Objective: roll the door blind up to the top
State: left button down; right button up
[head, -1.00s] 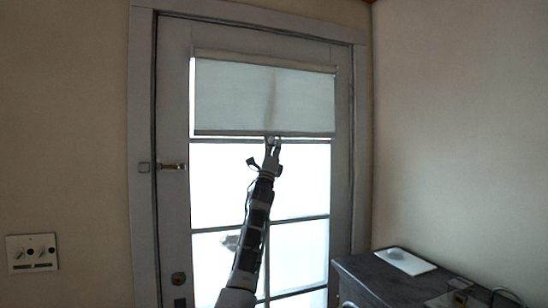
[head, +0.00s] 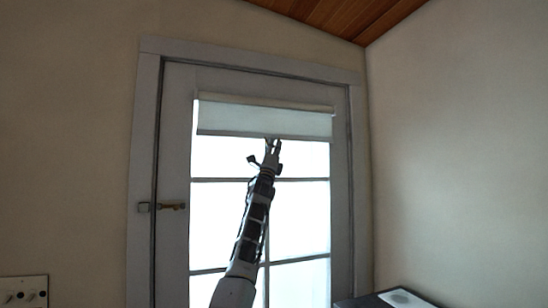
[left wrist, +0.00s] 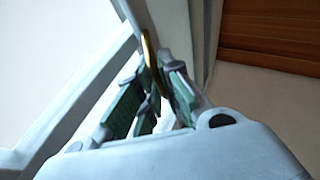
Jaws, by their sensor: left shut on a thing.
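The pale door blind (head: 265,120) hangs over the top part of the glass in the door. Its lower edge is only a short way below its roller at the top. My left gripper (head: 272,144) is at the blind's lower edge, near the middle. In the left wrist view, the fingers (left wrist: 152,95) are close together around a thin curved brass-coloured pull ring (left wrist: 149,60). The exact grip is partly hidden by the fingers. My right gripper is not in view.
The door (head: 174,125) is closed in its frame, with a brass handle (head: 172,206) at its left. A dark cabinet top with a white item (head: 402,298) is at the lower right. A switch plate (head: 22,292) is at the lower left. The wooden ceiling (head: 335,15) is above.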

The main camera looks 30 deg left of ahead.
aim_at(274, 137)
pick_arm(q)
notch_tip(274, 137, up, 4)
jog(key=shift+s+f+b, duration=0.1)
jog(key=shift+b, duration=0.35)
jog(key=shift+r+b, duration=0.35)
jog(key=shift+r, duration=0.85)
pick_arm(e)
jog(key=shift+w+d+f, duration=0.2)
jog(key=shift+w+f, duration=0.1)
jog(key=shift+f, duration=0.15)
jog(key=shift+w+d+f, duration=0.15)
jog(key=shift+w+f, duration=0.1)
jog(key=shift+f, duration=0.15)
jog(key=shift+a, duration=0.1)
pick_arm(q)
jog(key=c, duration=1.6)
grip_release()
jog(key=shift+f, duration=0.1)
jog(key=shift+f, duration=0.1)
